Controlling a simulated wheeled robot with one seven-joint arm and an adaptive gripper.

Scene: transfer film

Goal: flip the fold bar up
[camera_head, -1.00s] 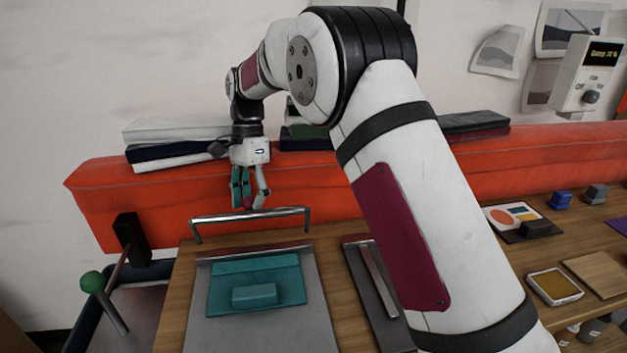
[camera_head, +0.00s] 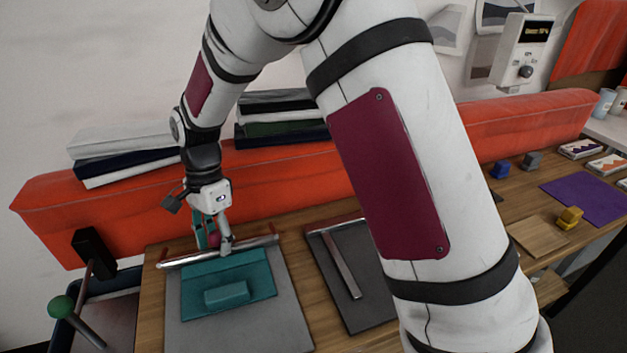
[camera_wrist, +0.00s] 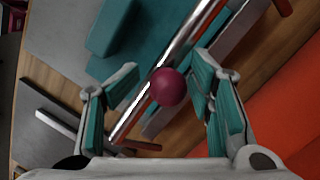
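The fold bar (camera_head: 180,262) is a shiny metal rod at the back edge of a grey board (camera_head: 292,310), in front of the orange bolster. In the wrist view the bar (camera_wrist: 195,37) runs diagonally between my fingers. A dark magenta knob (camera_wrist: 168,87) shows near the bar's middle. My gripper (camera_head: 215,243) is down at the bar, one finger on each side of the knob; its fingers also show in the wrist view (camera_wrist: 166,85). Narrow gaps seem to separate the fingers and knob. A teal sheet with a raised teal block (camera_head: 227,292) lies on the board.
A second dark board (camera_head: 335,285) with a metal strip lies to the right. Stacked books (camera_head: 122,152) rest on the orange bolster (camera_head: 60,215) behind. A green-knobbed lever (camera_head: 62,306) stands at the left. My arm crosses the middle of the head view.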

